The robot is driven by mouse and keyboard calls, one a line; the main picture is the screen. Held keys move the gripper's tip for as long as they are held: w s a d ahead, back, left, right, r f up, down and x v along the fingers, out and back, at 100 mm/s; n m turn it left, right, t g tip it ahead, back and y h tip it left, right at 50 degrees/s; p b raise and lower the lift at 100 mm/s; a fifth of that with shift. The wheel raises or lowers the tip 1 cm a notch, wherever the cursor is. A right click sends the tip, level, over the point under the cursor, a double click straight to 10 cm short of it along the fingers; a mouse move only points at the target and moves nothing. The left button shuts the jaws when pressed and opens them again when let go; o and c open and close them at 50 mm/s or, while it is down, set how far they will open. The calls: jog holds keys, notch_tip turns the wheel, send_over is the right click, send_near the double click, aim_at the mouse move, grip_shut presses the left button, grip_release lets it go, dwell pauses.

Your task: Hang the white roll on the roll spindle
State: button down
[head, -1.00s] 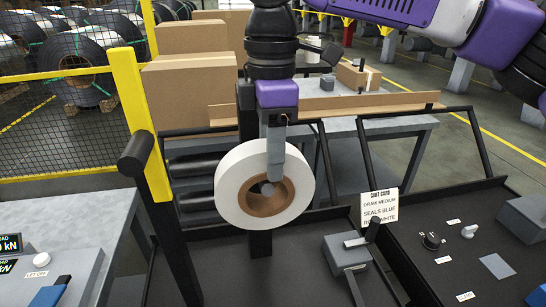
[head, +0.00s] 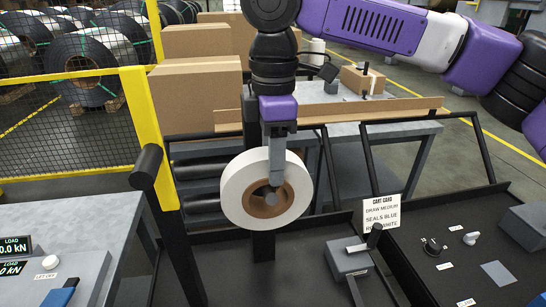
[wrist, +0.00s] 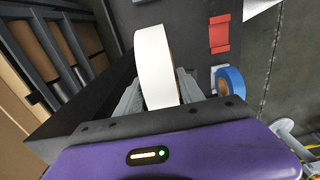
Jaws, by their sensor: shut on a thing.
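The white roll (head: 235,192) has a brown core and hangs upright in my gripper, its open face towards the head camera. My gripper (head: 274,165) points down and is shut on the roll's upper wall, one grey finger in front. In the wrist view the roll (wrist: 154,65) stands edge-on between the two fingers. A black upright post (head: 263,246) shows behind and below the roll. A round grey end (head: 270,197) shows inside the core; I cannot tell whether it is the spindle's tip or my fingertip. The rest of the spindle is hidden by the roll.
A cart card (head: 381,213) stands right of the roll, near a grey block with a lever (head: 347,260). A control panel (head: 480,255) is at the right. A yellow post (head: 142,110) with a black cylinder stands left. The wrist view shows a blue roll (wrist: 231,80).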

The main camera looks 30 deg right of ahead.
dwell(0.4)
jog(key=c, duration=0.6)
grip_release()
jog(key=shift+c, duration=0.2)
notch_tip(320, 180, up, 8)
jog(key=shift+f, duration=0.1)
